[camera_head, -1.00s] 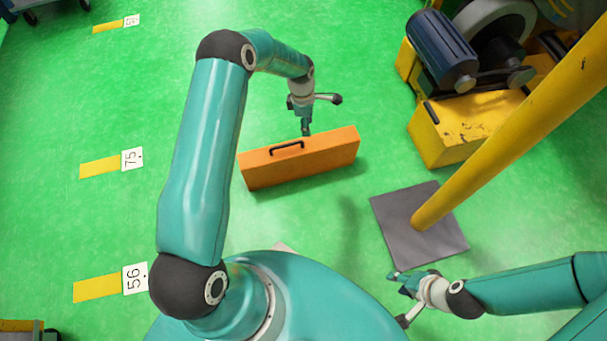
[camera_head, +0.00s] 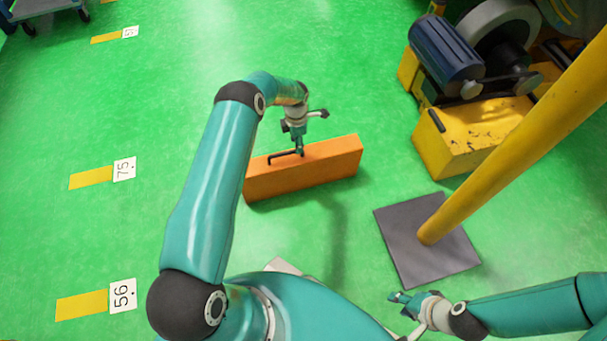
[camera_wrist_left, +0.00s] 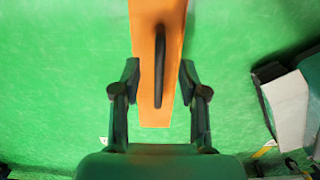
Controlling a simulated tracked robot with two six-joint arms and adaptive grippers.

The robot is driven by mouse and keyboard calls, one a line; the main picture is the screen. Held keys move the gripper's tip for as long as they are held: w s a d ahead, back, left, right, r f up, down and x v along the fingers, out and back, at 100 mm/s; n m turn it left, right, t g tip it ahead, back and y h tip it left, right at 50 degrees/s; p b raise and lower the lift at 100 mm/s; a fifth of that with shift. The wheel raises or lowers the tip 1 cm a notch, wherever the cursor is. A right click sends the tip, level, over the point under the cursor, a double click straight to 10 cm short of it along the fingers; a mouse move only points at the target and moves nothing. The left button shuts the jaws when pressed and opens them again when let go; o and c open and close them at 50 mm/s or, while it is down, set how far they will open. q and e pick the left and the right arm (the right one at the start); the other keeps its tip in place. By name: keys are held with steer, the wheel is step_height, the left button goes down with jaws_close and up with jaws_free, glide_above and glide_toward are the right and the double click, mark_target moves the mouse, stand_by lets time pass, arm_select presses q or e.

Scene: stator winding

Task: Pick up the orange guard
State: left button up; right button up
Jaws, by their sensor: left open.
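The orange guard (camera_head: 318,168) stands on the green floor as a long box with a black handle (camera_head: 285,157) on its top face. My left gripper (camera_head: 299,151) is over the guard's top, close to the handle's right end. In the left wrist view the guard (camera_wrist_left: 148,101) runs up the picture with the handle (camera_wrist_left: 159,66) along it. My open left gripper (camera_wrist_left: 158,85) has one finger on each side of the guard, with the handle between them. I see no contact. My right gripper (camera_head: 402,304) is at the lower right, away from the guard; its jaw state is unclear.
A yellow post (camera_head: 510,150) rises from a grey base plate (camera_head: 425,240) right of the guard. A yellow machine (camera_head: 470,135) with a blue motor stands at the upper right. Numbered floor markers lie at the left. The floor around the guard is clear.

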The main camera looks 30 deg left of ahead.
arm_select(q)
steer(key=shift+w+d+f+b, duration=0.1)
steer(key=shift+f+b, duration=0.5)
steer(key=shift+f, duration=0.75)
steer(key=shift+w+d+f+b, duration=0.1)
steer(key=shift+f+b, duration=0.45)
steer(key=shift+f, duration=0.8)
jaws_close()
steer(key=shift+r, duration=0.15)
